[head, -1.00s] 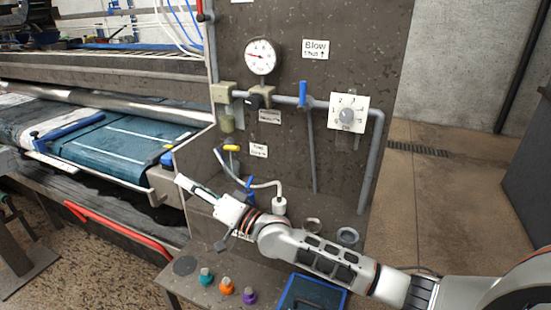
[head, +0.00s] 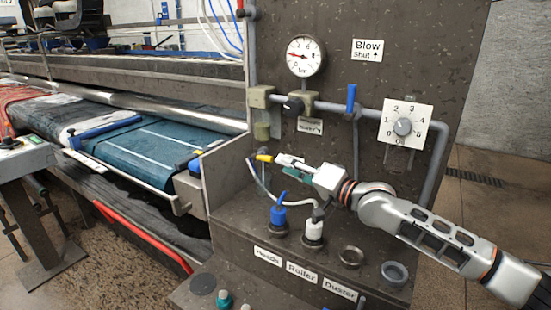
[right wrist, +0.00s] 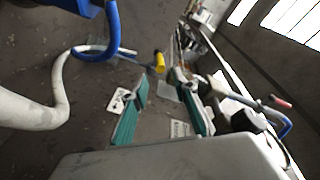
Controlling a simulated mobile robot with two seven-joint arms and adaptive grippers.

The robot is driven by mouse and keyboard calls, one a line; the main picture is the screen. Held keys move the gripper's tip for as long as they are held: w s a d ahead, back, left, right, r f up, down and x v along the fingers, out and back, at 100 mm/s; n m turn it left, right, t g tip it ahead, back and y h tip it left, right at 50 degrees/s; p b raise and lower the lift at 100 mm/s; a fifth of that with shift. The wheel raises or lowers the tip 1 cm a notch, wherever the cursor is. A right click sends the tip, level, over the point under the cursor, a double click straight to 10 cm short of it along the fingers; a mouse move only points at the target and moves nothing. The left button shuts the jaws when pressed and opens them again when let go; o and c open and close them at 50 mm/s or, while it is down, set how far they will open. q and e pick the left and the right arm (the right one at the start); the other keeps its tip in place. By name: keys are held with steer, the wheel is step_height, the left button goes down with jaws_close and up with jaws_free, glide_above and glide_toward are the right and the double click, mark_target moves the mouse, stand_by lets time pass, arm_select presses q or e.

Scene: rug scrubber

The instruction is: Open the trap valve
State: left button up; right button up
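The trap valve's yellow handle (head: 263,158) sticks out low on the dark panel, below a small cloudy bowl (head: 262,130). It shows in the right wrist view (right wrist: 159,62) just beyond the fingertips, roughly in line with the gap between them. My right gripper (head: 288,161) reaches in from the right, its fingertips close to the handle. In the right wrist view its two teal finger pads (right wrist: 162,92) stand apart with nothing between them. I cannot tell whether a finger touches the handle. The handle's stem is mostly hidden in the head view. My left gripper is not in view.
A gauge (head: 305,56), a blue upright lever (head: 351,98) and a dial plate (head: 405,124) are on the panel above. Blue (head: 278,214) and white (head: 314,230) hose fittings stand on the ledge below, with hoses curving near the gripper. A rug machine (head: 165,150) is at left.

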mark_target(273, 160)
steer(key=shift+b+x, duration=1)
steer(key=shift+x, duration=2.5)
steer(key=shift+s+a, duration=0.1)
steer(key=shift+s, duration=0.05)
jaws_close()
